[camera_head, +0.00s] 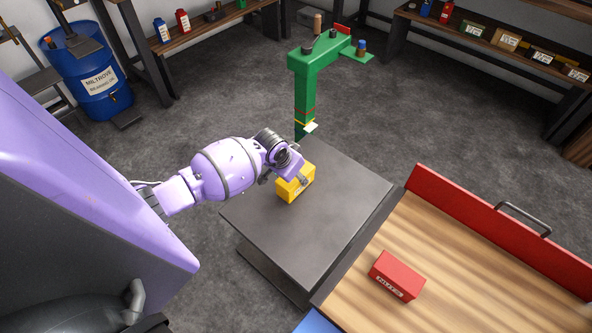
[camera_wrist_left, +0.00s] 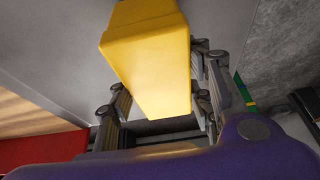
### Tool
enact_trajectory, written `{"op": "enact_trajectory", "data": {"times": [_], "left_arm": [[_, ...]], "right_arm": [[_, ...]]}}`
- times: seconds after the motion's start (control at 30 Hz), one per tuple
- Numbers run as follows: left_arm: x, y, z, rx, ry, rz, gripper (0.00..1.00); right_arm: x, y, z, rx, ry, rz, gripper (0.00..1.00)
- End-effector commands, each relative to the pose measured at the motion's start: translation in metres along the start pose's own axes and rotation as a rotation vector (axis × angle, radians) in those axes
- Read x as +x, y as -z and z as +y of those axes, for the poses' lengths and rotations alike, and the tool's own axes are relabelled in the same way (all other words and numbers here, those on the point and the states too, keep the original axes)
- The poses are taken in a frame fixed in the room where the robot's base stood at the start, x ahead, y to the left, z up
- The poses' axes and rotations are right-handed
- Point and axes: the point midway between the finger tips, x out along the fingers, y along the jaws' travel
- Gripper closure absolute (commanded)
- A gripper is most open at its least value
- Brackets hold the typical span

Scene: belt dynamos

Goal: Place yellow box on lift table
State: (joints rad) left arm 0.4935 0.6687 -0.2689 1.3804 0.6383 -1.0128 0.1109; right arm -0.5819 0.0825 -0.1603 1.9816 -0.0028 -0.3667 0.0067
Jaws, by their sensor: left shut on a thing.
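The yellow box (camera_head: 297,186) is at the lift table (camera_head: 300,235), over its grey top near the back. I cannot tell whether it touches the top. My left gripper (camera_head: 293,178) comes in from the left and is shut on the yellow box. In the left wrist view the yellow box (camera_wrist_left: 150,60) sits between the fingers (camera_wrist_left: 160,105), with the grey lift table top (camera_wrist_left: 60,50) behind it. The gripper hides part of the box in the head view. My right gripper is not in view.
A wooden bench (camera_head: 450,265) with a red back panel (camera_head: 500,225) and a red box (camera_head: 397,276) stands at the right. A green post (camera_head: 306,95) stands behind the lift table. A blue barrel (camera_head: 85,75) is at the back left. The front of the lift table top is clear.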

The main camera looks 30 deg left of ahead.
Motion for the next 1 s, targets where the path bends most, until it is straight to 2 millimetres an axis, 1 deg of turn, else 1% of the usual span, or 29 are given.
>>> {"op": "enact_trajectory", "data": {"times": [0.07,0.27,0.4,0.43,0.57,0.87,1.0], "left_arm": [[0.004,0.001,-0.001,0.0,0.002,0.005,1.0],[0.003,0.002,-0.001,0.001,0.002,0.008,1.0],[0.006,0.0,-0.001,0.0,0.002,0.007,1.0],[0.007,-0.002,-0.001,0.0,0.002,0.003,0.52],[0.007,-0.001,-0.001,0.0,0.002,0.004,0.35],[0.006,-0.001,-0.001,0.0,0.002,0.004,0.35],[-0.004,0.001,-0.001,0.001,0.002,0.005,0.35]], "right_arm": [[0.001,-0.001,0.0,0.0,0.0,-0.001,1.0],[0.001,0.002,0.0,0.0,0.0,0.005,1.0],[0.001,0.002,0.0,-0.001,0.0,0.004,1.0],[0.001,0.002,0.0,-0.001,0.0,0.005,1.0],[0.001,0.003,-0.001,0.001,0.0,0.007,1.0],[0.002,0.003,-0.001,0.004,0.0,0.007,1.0],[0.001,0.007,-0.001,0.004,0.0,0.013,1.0]]}}
